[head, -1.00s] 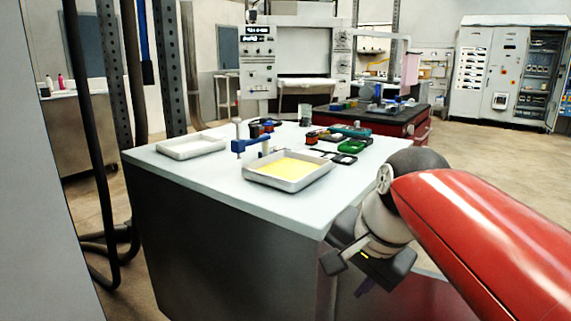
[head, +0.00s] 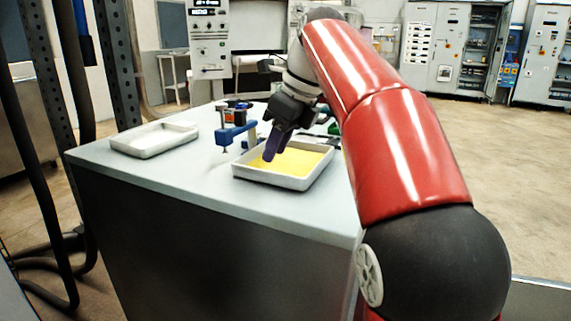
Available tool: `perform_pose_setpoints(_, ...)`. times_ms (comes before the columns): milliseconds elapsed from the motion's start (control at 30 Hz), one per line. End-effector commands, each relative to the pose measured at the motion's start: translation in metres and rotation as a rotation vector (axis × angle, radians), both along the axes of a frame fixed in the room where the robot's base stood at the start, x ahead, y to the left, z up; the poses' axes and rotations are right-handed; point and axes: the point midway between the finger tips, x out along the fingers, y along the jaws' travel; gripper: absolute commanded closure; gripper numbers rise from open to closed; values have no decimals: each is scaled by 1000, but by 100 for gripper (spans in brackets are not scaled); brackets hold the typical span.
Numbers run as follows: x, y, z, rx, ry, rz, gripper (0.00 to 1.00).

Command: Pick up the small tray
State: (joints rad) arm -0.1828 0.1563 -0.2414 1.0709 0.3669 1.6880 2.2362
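Two shallow trays sit on the grey-white worktop. An empty pale tray (head: 153,139) lies at the left. A pale tray with a yellow layer inside (head: 262,177) lies to its right, nearer the middle of the top. I cannot tell which of them is the small tray. My gripper (head: 271,157) points down over the far left part of the yellow-filled tray. Its dark fingers overlap the tray in view, and I cannot tell if they touch it. They are seen nearly edge-on, so the gap between them does not show. Both trays rest on the worktop.
A blue clamp-like tool (head: 233,132) stands between the trays, close to my gripper. Small dark and green items lie behind, partly hidden by my arm. The worktop (head: 200,186) is bare in front of the trays. Black hoses hang at the left.

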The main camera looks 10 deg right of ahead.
Motion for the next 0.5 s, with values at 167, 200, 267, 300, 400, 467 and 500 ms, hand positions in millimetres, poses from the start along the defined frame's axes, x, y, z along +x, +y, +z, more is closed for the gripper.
perform_pose_setpoints(167,-1,12,-28,-1,1,4,69)
perform_pose_setpoints(200,0,14,-33,-1,0,3,69)
perform_pose_setpoints(267,2,16,-39,-2,1,4,69)
perform_pose_setpoints(300,3,17,-42,-2,-1,3,69)
perform_pose_setpoints(400,4,19,-45,-2,-1,3,69)
perform_pose_setpoints(467,4,19,-45,-2,-1,3,69)
perform_pose_setpoints(500,4,19,-45,-2,-1,3,69)
